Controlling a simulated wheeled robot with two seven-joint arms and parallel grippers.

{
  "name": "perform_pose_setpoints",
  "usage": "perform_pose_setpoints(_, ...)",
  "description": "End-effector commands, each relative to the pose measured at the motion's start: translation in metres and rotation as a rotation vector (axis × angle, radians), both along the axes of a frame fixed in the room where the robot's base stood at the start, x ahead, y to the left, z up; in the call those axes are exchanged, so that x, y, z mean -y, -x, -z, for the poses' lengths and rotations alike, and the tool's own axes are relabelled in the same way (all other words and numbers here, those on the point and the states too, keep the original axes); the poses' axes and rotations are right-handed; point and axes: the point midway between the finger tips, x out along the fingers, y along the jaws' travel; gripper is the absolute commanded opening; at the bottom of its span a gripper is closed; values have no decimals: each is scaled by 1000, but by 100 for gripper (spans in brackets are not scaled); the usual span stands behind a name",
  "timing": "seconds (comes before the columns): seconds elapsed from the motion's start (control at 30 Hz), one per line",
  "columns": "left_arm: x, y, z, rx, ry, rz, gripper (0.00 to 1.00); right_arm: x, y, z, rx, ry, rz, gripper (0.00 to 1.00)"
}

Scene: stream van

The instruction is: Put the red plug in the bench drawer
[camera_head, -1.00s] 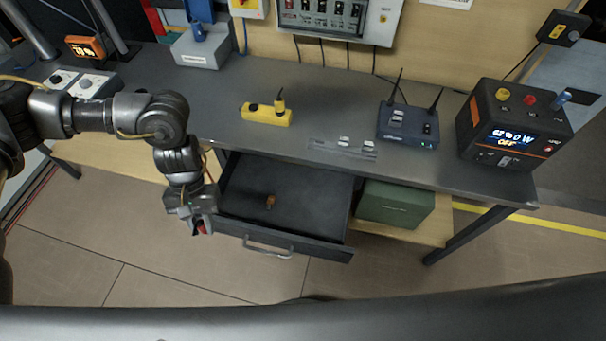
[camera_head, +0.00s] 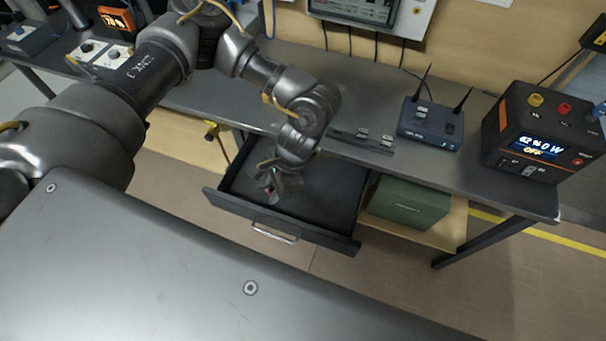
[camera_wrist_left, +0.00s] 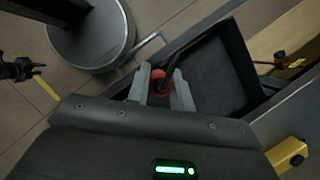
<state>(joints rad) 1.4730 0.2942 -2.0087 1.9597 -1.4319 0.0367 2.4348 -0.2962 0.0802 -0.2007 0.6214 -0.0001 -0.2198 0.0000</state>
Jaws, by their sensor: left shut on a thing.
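The red plug (camera_wrist_left: 160,82) is between the grey fingers of my left gripper (camera_wrist_left: 162,88), which is shut on it. A dark cord or stem runs up from the plug. In the head view, my left gripper (camera_head: 270,195) appears over the left front part of the open bench drawer (camera_head: 325,205), with a little red at its tips. How high it is above the drawer floor is unclear. The drawer also shows in the wrist view (camera_wrist_left: 222,75). A dark gripper, apparently my right one (camera_wrist_left: 22,70), shows small at the left edge of the wrist view, its jaws unclear.
The drawer's front has a handle (camera_head: 275,233). A green box (camera_head: 408,203) sits on the shelf right of it. The bench top (camera_head: 380,80) bears a blue router (camera_head: 430,125) and a black power unit (camera_head: 540,130). A yellow block (camera_wrist_left: 287,155) shows in the wrist view.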

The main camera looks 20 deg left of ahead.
Motion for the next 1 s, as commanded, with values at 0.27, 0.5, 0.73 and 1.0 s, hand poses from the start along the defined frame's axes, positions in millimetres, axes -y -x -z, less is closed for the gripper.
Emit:
perform_pose_setpoints(0.27,13,-11,21,-3,-1,1009,0,2,2,12,-2,1,-1,36)
perform_pose_setpoints(0.5,13,-25,28,-2,2,1766,0,2,4,19,-6,2,0,36)
perform_pose_setpoints(0.73,10,-34,32,6,10,2226,0,1,5,24,-6,2,0,36)
perform_pose_setpoints(1.0,4,-43,33,1,9,2593,0,0,5,27,-6,0,2,36)
